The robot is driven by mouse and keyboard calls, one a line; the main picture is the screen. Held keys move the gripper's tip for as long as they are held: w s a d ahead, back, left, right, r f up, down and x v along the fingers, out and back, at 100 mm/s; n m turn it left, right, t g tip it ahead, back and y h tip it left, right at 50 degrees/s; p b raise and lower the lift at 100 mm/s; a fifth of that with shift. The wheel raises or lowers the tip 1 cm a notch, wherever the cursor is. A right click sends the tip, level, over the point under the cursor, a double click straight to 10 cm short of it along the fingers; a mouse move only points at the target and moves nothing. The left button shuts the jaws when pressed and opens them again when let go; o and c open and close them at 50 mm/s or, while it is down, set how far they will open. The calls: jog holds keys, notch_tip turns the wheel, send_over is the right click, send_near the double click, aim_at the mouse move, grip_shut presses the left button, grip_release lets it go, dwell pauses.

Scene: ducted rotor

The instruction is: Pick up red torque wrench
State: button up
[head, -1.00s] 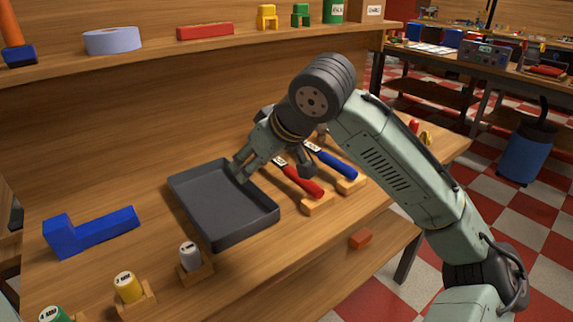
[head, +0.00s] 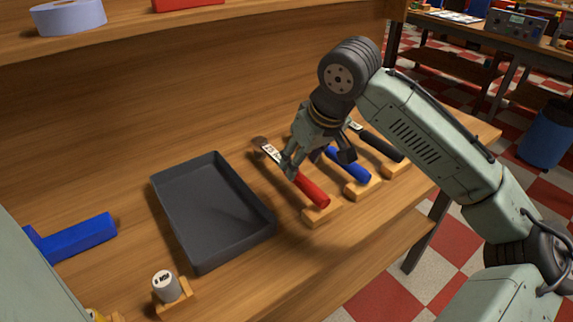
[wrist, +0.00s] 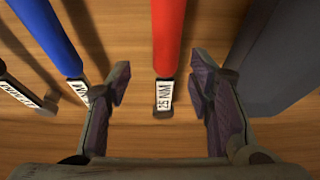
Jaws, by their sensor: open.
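The red torque wrench (head: 311,189) lies on the wooden workbench, its red handle end resting on a small wooden block. In the wrist view its red handle (wrist: 168,38) and a white label reading 25 NM lie between my open fingers. My gripper (head: 317,160) is open above the wrench, near where handle and label meet, and holds nothing. In the wrist view the two fingers of my gripper (wrist: 162,85) are on either side of the wrench, apart from it. In the head view my fingers partly cover the wrench and the blue one beside it.
A blue-handled wrench (head: 348,165) and a black-handled wrench (head: 381,147) lie to the right on wooden blocks. A dark grey tray (head: 188,233), empty, stands to the left. A grey socket (head: 165,284) and a blue L-shaped block (head: 82,238) are farther left. A shelf runs above.

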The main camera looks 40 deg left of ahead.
jog(key=shift+s+p+x, duration=0.15)
jog(key=shift+p+x, duration=0.25)
jog(key=shift+x, duration=1.05)
jog(key=shift+s+p+x, duration=0.2)
jog(key=shift+p+x, duration=0.15)
jog(key=shift+x, duration=1.1)
grip_shut()
